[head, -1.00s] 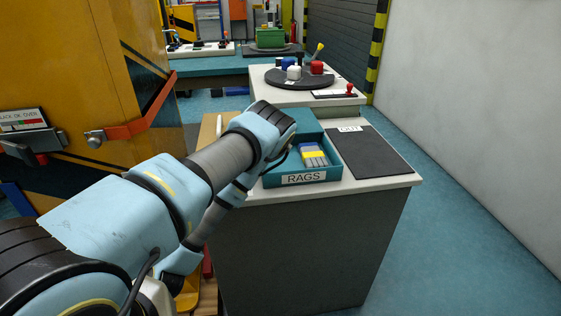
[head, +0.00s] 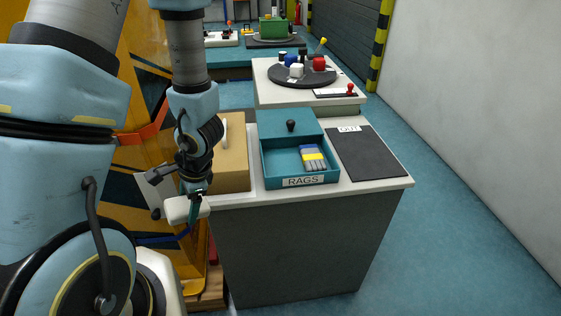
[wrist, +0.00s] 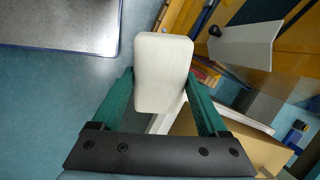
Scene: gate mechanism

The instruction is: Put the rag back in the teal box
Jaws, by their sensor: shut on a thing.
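My gripper (head: 195,208) hangs at the left of the counter, beside its front left corner. It is shut on a white, rounded, block-shaped thing, seemingly the rag (head: 178,211). In the wrist view the white rag (wrist: 163,72) sits between the two green fingers and sticks out past their tips. The teal box (head: 330,178), labelled RAGS, stands on the counter to the right of my gripper. Its front part is open and holds a grey, blue and yellow bundle (head: 313,158). A teal lid with a black knob (head: 291,125) is at its back.
A tan box (head: 234,165) stands on the counter (head: 362,187) between my gripper and the teal box. A dark mat (head: 368,155) lies right of the teal box. Behind is a round dark tray (head: 301,80) with several small objects. A yellow cabinet is at left.

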